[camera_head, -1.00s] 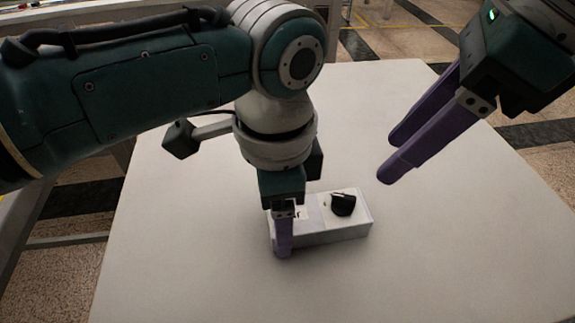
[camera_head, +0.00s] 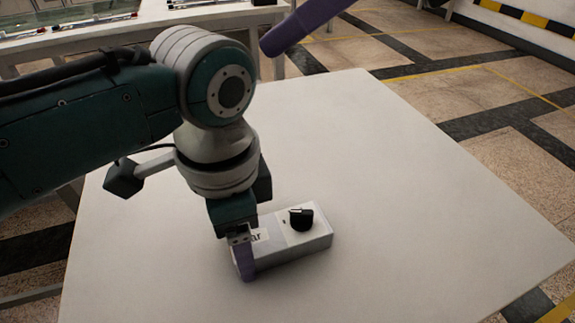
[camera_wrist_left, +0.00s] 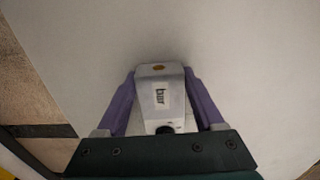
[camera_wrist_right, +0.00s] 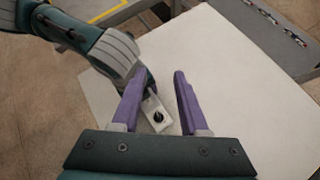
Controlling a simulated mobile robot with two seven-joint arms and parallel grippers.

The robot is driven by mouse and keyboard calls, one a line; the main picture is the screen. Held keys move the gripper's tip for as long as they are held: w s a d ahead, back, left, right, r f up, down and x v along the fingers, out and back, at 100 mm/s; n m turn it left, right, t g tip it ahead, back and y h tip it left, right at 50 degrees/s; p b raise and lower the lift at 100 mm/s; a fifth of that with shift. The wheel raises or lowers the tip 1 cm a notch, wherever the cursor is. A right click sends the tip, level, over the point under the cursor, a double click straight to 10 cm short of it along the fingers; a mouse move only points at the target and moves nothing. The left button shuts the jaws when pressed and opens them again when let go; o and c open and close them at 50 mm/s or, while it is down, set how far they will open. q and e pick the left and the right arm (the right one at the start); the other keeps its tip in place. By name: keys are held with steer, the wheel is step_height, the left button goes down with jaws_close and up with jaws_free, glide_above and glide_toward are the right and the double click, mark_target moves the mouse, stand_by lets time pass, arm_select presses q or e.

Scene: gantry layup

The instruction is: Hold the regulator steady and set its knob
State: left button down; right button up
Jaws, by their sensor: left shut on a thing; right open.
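The regulator (camera_head: 290,249) is a pale grey box with a "bar" label and a black knob (camera_head: 301,219) on top. It sits on the white table. My left gripper (camera_wrist_left: 160,76) is shut on the regulator's labelled end, one purple finger on each side; in the head view its near finger (camera_head: 244,262) hides part of that end. In the left wrist view the knob (camera_wrist_left: 165,129) is partly hidden by the gripper body. My right gripper (camera_wrist_right: 156,77) is open and empty, above and apart from the regulator (camera_wrist_right: 155,112); only a purple finger shows at the head view's top.
The white table (camera_head: 420,210) is clear around the regulator. My left arm crosses the left of the head view. A bench (camera_head: 95,35) with small items stands behind the table. Tiled floor with yellow lines lies to the right.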

steer(key=w+a+r+m+t+y, duration=0.2)
steer(key=w+r+m+t+y, duration=0.2)
steer(key=r, duration=0.6)
steer(key=w+a+r+m+t+y, duration=0.2)
steer(key=w+r+m+t+y, duration=0.25)
steer(key=r, duration=0.45)
steer(key=w+d+r+m+t+h, duration=0.25)
steer(key=w+m+t+h, duration=0.2)
steer(key=m+t, duration=0.4)
steer(key=w+d+f+m+h, duration=0.3)
steer(key=w+f+m+h, duration=0.15)
steer(key=m+h, duration=0.4)
steer(key=m+g+h, duration=0.6)
steer(key=m+g, duration=0.1)
steer(key=g, duration=1.2)
glide_toward(302, 212)
step_height(302, 212, down, 8)
steer(key=shift+d+f, duration=0.15)
steer(key=shift+f, duration=0.05)
